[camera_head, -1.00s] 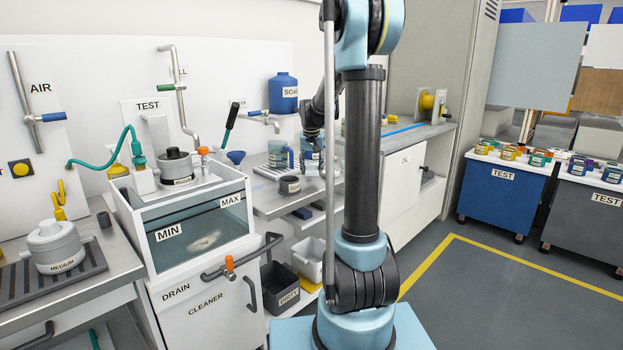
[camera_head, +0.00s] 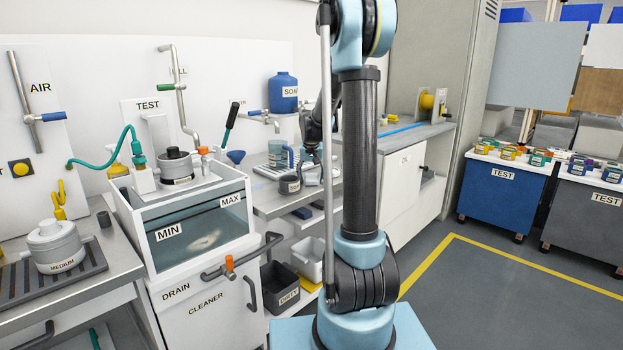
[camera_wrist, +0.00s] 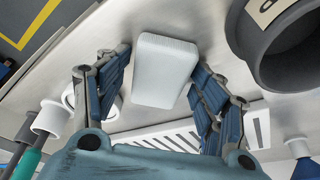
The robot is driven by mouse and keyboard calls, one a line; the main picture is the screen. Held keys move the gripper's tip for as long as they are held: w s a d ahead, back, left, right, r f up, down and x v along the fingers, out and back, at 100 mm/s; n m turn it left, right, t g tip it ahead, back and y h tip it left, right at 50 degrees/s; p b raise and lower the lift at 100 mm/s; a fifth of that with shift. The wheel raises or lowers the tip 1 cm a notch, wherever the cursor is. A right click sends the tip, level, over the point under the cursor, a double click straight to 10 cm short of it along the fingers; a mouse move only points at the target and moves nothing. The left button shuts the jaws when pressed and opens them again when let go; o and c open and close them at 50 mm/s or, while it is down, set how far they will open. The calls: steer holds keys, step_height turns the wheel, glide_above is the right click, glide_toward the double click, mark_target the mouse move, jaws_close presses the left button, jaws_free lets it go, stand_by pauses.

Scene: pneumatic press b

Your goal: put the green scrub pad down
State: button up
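In the wrist view a pale grey-white rounded block (camera_wrist: 165,70) sits on the bare steel counter (camera_wrist: 225,20) between my fingers. No green shows on it, so I cannot tell whether it is the scrub pad. My gripper (camera_wrist: 160,60) has its blue ribbed fingers spread on either side of the block, with narrow gaps visible. In the head view my gripper (camera_head: 311,152) is low over the middle counter, partly behind my arm. The block cannot be made out there.
A dark grey pot (camera_head: 289,185) stands close to my gripper; it also shows in the wrist view (camera_wrist: 285,45). A slotted rack (camera_wrist: 165,138) lies near my fingers. A blue soap bottle (camera_head: 283,92) stands behind. The water tank (camera_head: 205,227) is at left.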

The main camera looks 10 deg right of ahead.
steer(key=shift+r, duration=0.15)
steer(key=d+v, duration=0.1)
steer(key=v, duration=1.1)
steer(key=s+f+n, duration=0.1)
steer(key=s+f, duration=0.2)
steer(key=s, duration=1.8)
steer(key=s+f, duration=0.6)
steer(key=s, duration=0.3)
steer(key=s+f+n+g, duration=0.1)
steer(key=s+f, duration=0.6)
steer(key=s, duration=0.3)
steer(key=shift+f+y, duration=0.25)
steer(key=shift+y, duration=0.05)
steer(key=shift+w, duration=0.1)
steer(key=shift+w+f, duration=0.2)
steer(key=shift+w, duration=0.25)
